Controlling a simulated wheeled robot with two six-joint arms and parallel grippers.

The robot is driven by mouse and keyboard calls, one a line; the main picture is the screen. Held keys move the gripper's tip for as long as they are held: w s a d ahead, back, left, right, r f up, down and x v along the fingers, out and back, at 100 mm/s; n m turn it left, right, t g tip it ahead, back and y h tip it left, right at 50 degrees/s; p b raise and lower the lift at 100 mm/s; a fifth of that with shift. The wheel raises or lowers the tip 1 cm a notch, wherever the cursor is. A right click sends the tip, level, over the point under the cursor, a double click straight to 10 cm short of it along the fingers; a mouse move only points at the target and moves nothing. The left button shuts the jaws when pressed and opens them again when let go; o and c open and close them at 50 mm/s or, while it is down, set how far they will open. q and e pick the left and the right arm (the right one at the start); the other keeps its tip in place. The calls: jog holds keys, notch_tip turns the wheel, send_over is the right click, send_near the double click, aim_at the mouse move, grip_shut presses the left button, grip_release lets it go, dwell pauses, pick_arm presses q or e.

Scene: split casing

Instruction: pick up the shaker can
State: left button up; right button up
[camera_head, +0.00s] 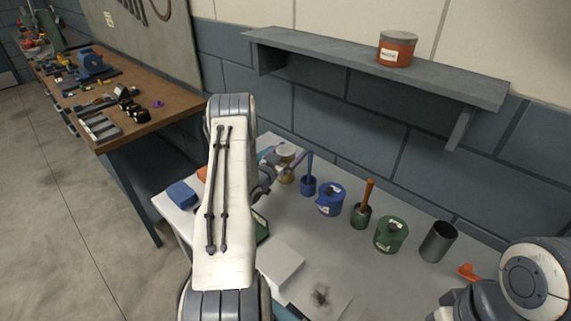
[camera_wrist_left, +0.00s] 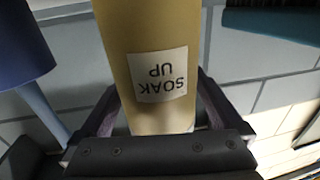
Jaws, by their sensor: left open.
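The yellow can, which looks like the shaker can (camera_head: 286,151), stands at the back left of the light table, partly hidden by my left arm. In the left wrist view the can (camera_wrist_left: 150,40) fills the middle, with a white label reading "SOAK UP" upside down. My left gripper (camera_head: 281,166) is at the can. Its open fingers are on either side of the can in the left wrist view (camera_wrist_left: 158,112). A narrow gap shows on the right; contact on the left is hard to tell. Of my right arm only a link shows, not its gripper.
A shelf (camera_head: 440,85) overhangs behind, holding an orange tin (camera_head: 397,49).

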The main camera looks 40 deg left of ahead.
pick_arm(q)
jog(key=c, duration=1.3)
grip_shut()
jog(key=shift+r, duration=0.1)
